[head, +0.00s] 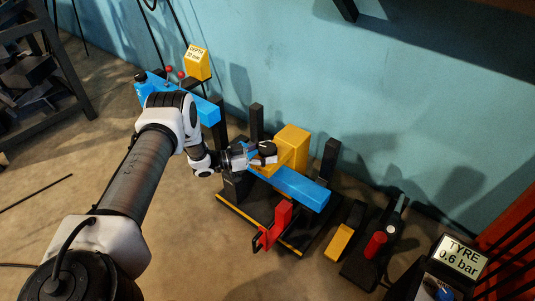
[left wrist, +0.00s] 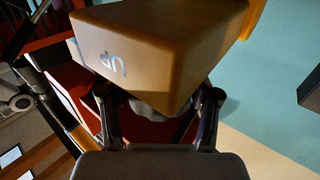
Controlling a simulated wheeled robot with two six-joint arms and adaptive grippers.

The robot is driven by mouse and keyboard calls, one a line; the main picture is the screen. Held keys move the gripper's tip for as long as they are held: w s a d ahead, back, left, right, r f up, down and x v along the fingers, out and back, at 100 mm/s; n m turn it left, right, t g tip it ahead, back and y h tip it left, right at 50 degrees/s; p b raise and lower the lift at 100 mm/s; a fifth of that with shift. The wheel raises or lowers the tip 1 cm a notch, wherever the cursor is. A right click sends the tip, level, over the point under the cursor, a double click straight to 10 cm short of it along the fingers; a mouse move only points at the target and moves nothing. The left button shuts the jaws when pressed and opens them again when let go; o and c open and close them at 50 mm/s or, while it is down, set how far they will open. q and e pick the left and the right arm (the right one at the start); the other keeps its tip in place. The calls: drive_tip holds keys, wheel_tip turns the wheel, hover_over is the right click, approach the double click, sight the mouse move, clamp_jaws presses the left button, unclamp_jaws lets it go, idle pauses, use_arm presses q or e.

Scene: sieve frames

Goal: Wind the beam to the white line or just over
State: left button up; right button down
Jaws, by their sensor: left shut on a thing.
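A blue beam (head: 292,187) lies slanted across a black stand with dark posts, beside a yellow block (head: 292,147). My left gripper (head: 264,153) is at the near side of the yellow block, above the beam. It is shut on a dark rounded knob, which shows as a grey shape (left wrist: 158,106) between the fingers in the left wrist view. A tan-orange block (left wrist: 150,55) with a pale mark fills the top of that view and hides part of the knob. I cannot make out a white line on the beam. My right gripper is not in view.
A red clamp-like part (head: 273,226) stands at the stand's front. Another blue piece (head: 205,108) with a yellow sign box (head: 197,63) is behind my left arm. The blue wall is close behind.

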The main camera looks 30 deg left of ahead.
use_arm(q)
drive_tip(key=shift+f+m+g+h+b, duration=0.1)
drive_tip(key=shift+m+g+h+b, duration=0.65)
drive_tip(key=shift+m+g+h, duration=0.25)
drive_tip(key=shift+m+g+h+b, duration=0.3)
drive_tip(key=shift+m+g+h, duration=0.15)
drive_tip(key=shift+g, duration=0.25)
drive_tip(key=o, duration=1.2)
drive_tip(key=shift+c, duration=0.2)
drive_tip(key=v, duration=1.2)
drive_tip(key=shift+w, duration=0.15)
